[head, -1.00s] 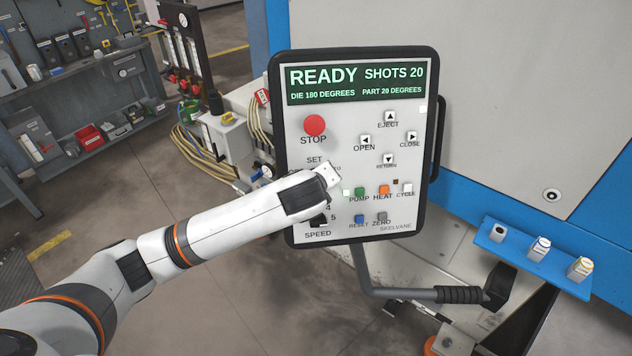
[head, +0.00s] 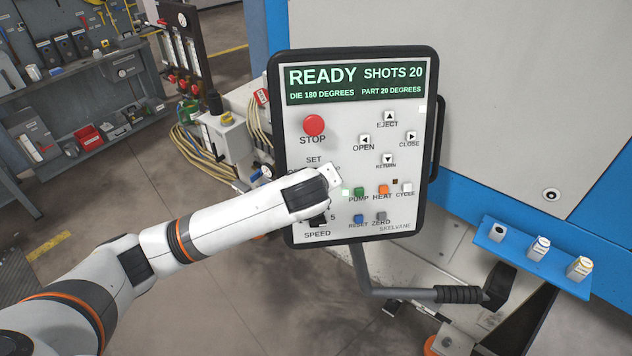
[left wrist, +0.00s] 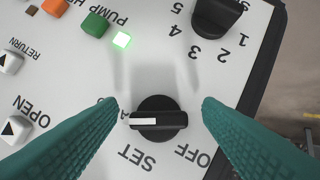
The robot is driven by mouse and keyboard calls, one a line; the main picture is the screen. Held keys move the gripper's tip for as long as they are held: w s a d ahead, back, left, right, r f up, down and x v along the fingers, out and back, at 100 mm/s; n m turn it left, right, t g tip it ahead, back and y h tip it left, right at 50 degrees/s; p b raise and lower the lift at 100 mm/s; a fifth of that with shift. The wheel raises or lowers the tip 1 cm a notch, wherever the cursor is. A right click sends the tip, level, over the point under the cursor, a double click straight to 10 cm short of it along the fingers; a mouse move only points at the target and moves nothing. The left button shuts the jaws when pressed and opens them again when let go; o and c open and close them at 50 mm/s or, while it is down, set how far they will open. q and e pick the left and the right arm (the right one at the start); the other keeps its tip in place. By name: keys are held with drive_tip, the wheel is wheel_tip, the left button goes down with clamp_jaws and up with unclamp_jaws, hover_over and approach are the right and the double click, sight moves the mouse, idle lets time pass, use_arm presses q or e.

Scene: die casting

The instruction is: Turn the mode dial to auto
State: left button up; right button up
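The black mode dial (left wrist: 157,118) sits on the panel in the left wrist view, which shows the panel upside down. Its white mark points to the picture's left. My left gripper (left wrist: 157,103) is open, with one green finger on each side of the dial and gaps between. In the head view the left wrist (head: 318,187) covers the dial on the control panel (head: 348,110). My right gripper is out of view.
The speed dial (left wrist: 218,14) is close by in the left wrist view. The stop button (head: 314,125) and several push buttons, including the green pump button (head: 359,192), surround my wrist. A grey support arm (head: 400,292) holds the panel. A blue shelf (head: 520,266) is at the right.

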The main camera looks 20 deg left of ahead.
use_arm(q)
drive_tip(key=b+v, duration=0.2)
drive_tip(key=v, duration=1)
drive_tip(key=shift+b, duration=0.3)
